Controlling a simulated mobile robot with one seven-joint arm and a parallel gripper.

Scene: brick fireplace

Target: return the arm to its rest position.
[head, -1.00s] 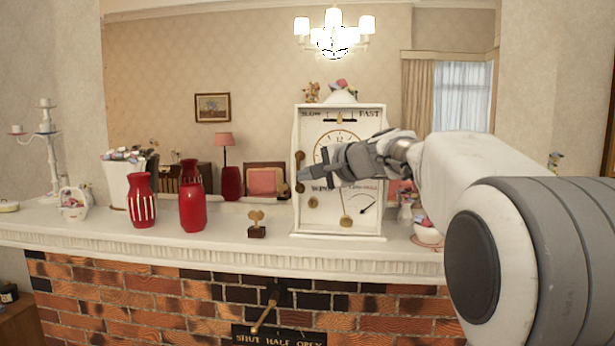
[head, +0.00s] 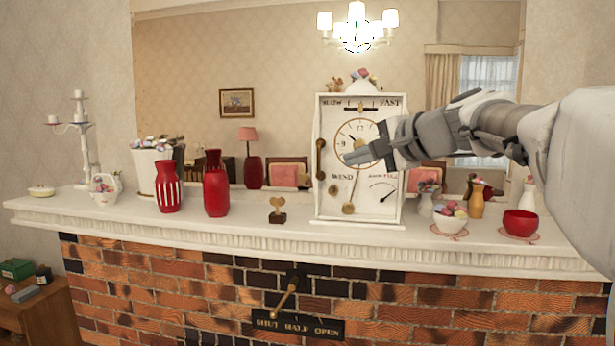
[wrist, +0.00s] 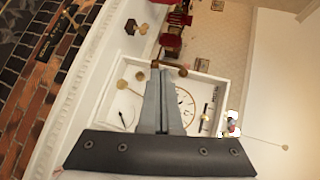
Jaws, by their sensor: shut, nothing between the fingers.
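My gripper (head: 368,153) is shut and empty. In the head view it points left in front of the white clock (head: 333,205) and hides part of the dial. My arm comes in from the right edge. In the wrist view the two fingers of my gripper (wrist: 156,75) lie together, with the clock (wrist: 185,68) behind them. I cannot tell the exact gap between fingertips and clock, but no contact shows.
The white mantel (head: 270,233) holds a striped red vase (head: 168,188), a red vase (head: 216,185), a small key-like piece (head: 277,211), a white bowl (head: 450,221) and a red bowl (head: 521,222). A brass lever (head: 287,295) sticks out of the brick below.

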